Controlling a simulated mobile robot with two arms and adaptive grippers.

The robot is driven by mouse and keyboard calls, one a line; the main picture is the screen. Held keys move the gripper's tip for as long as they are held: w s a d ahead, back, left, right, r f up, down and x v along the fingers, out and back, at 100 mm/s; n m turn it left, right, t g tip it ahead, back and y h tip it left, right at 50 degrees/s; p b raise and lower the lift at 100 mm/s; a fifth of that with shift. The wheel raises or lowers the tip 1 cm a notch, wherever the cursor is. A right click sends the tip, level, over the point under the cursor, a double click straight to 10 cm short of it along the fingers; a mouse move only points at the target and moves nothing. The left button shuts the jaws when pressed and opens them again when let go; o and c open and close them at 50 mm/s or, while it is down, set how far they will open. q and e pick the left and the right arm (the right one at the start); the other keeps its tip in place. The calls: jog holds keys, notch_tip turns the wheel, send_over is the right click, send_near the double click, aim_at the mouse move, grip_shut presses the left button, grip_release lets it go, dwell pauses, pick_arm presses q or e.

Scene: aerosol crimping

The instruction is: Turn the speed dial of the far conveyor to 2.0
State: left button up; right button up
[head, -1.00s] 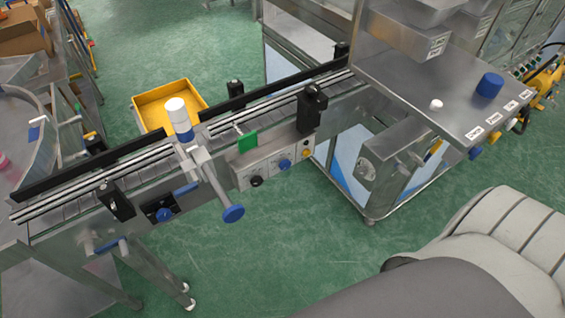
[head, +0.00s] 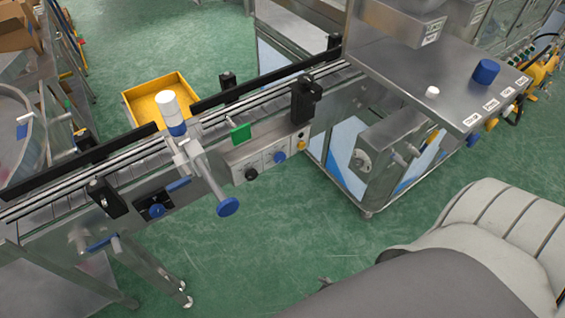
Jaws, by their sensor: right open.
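A conveyor (head: 130,172) with black side rails runs diagonally across the left half of the head view. My right arm fills the lower right. Only a small dark tip of what looks like my right gripper (head: 325,282) shows past it, well below the panel and apart from it. My left gripper is out of view.
A blue handwheel (head: 228,207) sticks out in front of the conveyor, left of the panel. A steel table (head: 450,95) with a blue cap (head: 486,71) and a white cap (head: 432,92) stands at right. A yellow bin (head: 178,86) is behind. Green floor lies clear below the panel.

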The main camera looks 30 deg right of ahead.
jog(key=w+d+r+n+t+b, duration=0.1)
jog(key=w+d+r+t, duration=0.15)
jog(key=w+r, duration=0.5)
jog(key=n+t+b, duration=0.2)
jog(key=n+t, duration=0.2)
jog(key=t, duration=0.6)
send_near(281, 159)
jog(key=shift+g, duration=0.25)
jog(key=w+p, duration=0.1)
jog(key=w, duration=0.8)
jog(key=shift+w+r, duration=0.1)
jog(key=shift+w, duration=0.1)
jog(key=c, duration=1)
